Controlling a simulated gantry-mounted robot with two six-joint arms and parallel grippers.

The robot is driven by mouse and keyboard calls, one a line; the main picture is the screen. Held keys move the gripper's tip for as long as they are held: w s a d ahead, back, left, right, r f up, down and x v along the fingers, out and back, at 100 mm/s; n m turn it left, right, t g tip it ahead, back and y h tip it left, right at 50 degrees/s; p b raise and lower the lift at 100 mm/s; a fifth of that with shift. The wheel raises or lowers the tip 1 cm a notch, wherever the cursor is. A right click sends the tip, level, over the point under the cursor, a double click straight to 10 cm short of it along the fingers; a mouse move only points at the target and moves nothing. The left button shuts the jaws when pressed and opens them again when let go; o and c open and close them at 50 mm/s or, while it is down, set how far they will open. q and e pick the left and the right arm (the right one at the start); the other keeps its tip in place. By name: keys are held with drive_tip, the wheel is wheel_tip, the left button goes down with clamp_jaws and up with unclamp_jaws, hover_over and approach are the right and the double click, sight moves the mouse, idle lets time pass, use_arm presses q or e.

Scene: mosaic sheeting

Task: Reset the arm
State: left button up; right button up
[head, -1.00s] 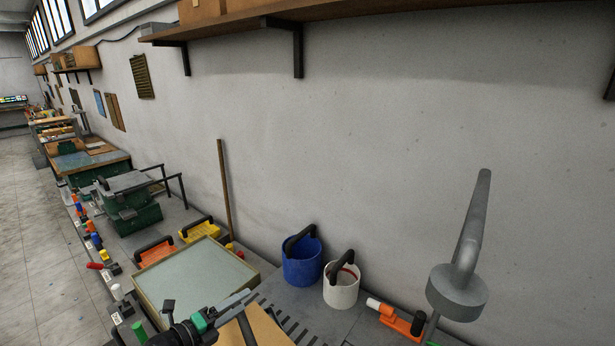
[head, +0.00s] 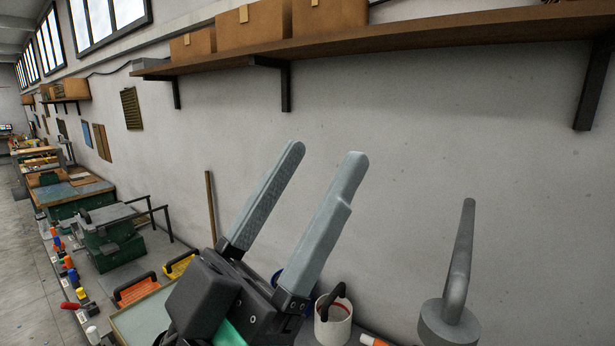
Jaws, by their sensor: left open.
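My left gripper (head: 325,178) is large in the lower middle of the head view. Its two long grey fingers point up and to the right, apart and with nothing between them. It is raised in front of the wall, above the bench. Its dark body hides most of the blue bucket (head: 277,277) and part of the shallow tray (head: 136,321). My right gripper is not in the view.
A white bucket (head: 333,322) stands just right of the gripper. A grey post with a round base (head: 450,322) rises at the lower right. A wooden shelf (head: 395,42) with boxes (head: 253,27) runs along the wall above. The wall between is clear.

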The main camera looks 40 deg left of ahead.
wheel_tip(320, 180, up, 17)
drive_tip(key=p, duration=1.7)
